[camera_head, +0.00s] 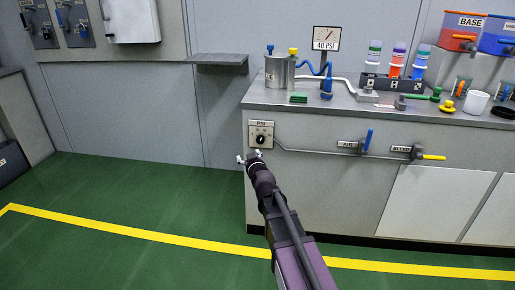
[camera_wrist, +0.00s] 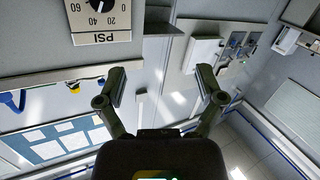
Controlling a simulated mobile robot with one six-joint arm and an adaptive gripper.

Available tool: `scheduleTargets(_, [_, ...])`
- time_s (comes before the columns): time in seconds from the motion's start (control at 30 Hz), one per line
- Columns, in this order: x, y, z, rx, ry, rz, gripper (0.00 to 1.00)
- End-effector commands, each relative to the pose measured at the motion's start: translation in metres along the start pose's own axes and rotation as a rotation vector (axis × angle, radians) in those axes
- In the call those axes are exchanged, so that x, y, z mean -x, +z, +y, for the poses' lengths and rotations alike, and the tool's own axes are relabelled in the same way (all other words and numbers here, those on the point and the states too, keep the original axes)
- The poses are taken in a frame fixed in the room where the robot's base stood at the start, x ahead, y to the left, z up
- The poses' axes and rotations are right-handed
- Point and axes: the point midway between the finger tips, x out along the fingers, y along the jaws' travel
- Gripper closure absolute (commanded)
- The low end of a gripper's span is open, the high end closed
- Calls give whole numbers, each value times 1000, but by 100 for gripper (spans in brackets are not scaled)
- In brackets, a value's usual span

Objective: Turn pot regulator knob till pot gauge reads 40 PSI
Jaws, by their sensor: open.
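The regulator panel (camera_head: 252,142), labelled PSI, is on the front of the grey cabinet near its left end. Its black knob (camera_head: 260,139) is at the panel's middle. In the wrist view the knob (camera_wrist: 95,3) is cut off at the top edge, above the inverted scale numbers 0 to 60; its setting is too small to tell. My gripper (camera_head: 249,157) is open and empty, just below the panel and apart from the knob. It also shows open in the wrist view (camera_wrist: 160,80). The pot gauge (camera_head: 326,38) stands above the counter over a 40 PSI label; its needle reading is unclear.
The metal pot (camera_head: 279,74) stands on the counter's left end with blue hoses beside it. The air lever (camera_head: 367,140) and yellow bleed lever (camera_head: 433,157) are on the cabinet front, right of the panel. The green floor (camera_head: 150,200) left of the cabinet is clear.

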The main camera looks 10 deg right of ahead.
Motion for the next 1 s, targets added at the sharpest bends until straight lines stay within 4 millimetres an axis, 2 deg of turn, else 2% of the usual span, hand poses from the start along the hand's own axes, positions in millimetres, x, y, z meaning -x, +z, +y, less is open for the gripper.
scheduleTargets(0.03, [3, -6, 1, -3, -8, -13, 13])
scheduleTargets(1.0, [45, -33, -2, -50, -139, -282, 13])
